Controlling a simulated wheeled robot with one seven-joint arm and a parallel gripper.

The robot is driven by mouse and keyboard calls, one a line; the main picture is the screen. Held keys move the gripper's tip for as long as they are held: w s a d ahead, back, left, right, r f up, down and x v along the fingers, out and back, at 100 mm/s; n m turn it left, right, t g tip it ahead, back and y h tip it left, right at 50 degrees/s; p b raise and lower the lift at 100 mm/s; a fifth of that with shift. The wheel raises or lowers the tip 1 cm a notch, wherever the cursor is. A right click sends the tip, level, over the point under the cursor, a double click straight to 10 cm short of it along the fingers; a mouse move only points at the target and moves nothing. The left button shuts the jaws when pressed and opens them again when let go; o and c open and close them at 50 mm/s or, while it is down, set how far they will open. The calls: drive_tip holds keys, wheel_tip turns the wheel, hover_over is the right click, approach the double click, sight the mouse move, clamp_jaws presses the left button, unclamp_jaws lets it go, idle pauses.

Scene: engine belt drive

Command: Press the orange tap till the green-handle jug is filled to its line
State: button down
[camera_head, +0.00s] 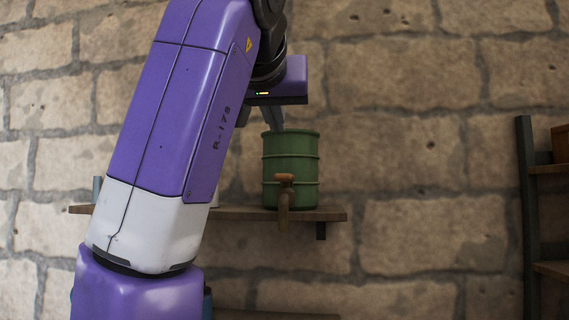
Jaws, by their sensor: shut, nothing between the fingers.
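A green ribbed barrel (291,158) stands on a wooden wall shelf. A tap (285,190) with a brownish-orange handle is on its front, its spout hanging down past the shelf edge. My gripper (275,124) points down at the barrel's top left rim, above the tap and apart from it. Its fingers are shut and partly hidden by my arm and the barrel; whether they touch the rim I cannot tell. No green-handle jug shows in this view, so its fill level cannot be seen.
The wooden shelf (325,214) runs behind my purple and white arm, which hides much of the left. Another ledge (275,316) shows low at the bottom edge. A dark-framed rack (527,200) stands at the far right. The stone wall between is clear.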

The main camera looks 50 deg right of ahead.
drive_tip(key=shift+w, duration=0.1)
drive_tip(key=p, duration=0.4)
hover_over(283, 178)
wheel_tip(283, 178, down, 2)
drive_tip(key=shift+a+f+p, duration=0.2)
drive_tip(key=shift+f+p, duration=0.1)
drive_tip(key=shift+f, duration=1.9)
drive_tip(key=f+h+b, duration=0.1)
drive_tip(key=b, duration=0.1)
drive_tip(key=t+b, duration=0.1)
drive_tip(key=b, duration=0.1)
drive_tip(key=f+t+h+b, duration=0.1)
drive_tip(key=b, duration=0.2)
drive_tip(key=shift+s+a+f+h, duration=0.3)
drive_tip(key=shift+s, duration=0.05)
drive_tip(key=shift+f, duration=0.3)
